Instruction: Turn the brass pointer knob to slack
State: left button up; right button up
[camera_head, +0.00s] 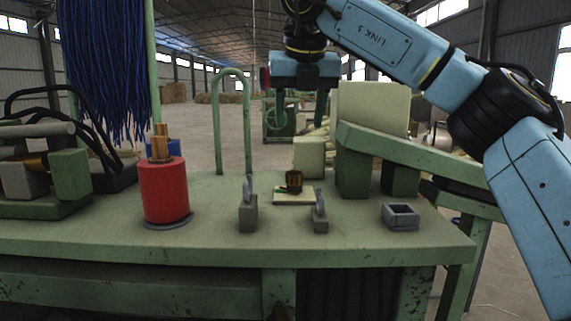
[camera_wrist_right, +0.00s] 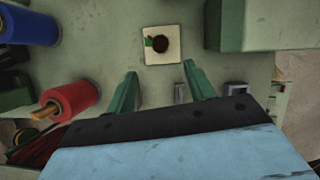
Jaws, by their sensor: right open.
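The brass pointer knob (camera_head: 293,182) stands upright on a small cream plate (camera_head: 284,199) on the green bench. In the right wrist view the knob (camera_wrist_right: 161,44) looks dark and round, with a small green mark at its left. I cannot read its pointer setting. My right gripper (camera_head: 299,108) hangs above the bench, apart from the knob and higher than it. In the right wrist view the right gripper (camera_wrist_right: 163,82) has its two green fingers spread with nothing between them, and the knob shows beyond the fingertips. My left gripper is in neither view.
Two grey clips (camera_head: 248,214) (camera_head: 320,218) stand in front of the knob. A red spool (camera_head: 164,190) is left, a grey square holder (camera_head: 400,216) right. A cream block (camera_head: 308,157) and green sloped housing (camera_head: 354,170) stand close behind and right. A green hoop (camera_head: 217,125) rises behind left.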

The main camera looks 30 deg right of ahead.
send_near(295, 172)
jog(key=f, duration=0.2)
jog(key=x, duration=0.5)
jog(key=shift+w+d+f, duration=0.15)
jog(key=shift+w+d, duration=0.05)
jog(key=shift+w, duration=0.15)
jog(key=shift+w+f, duration=0.3)
jog(key=shift+f, duration=0.3)
jog(key=shift+c, duration=0.4)
jog(key=c, duration=0.9)
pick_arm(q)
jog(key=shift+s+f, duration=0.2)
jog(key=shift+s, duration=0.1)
pick_arm(e)
jog(key=shift+d, duration=0.1)
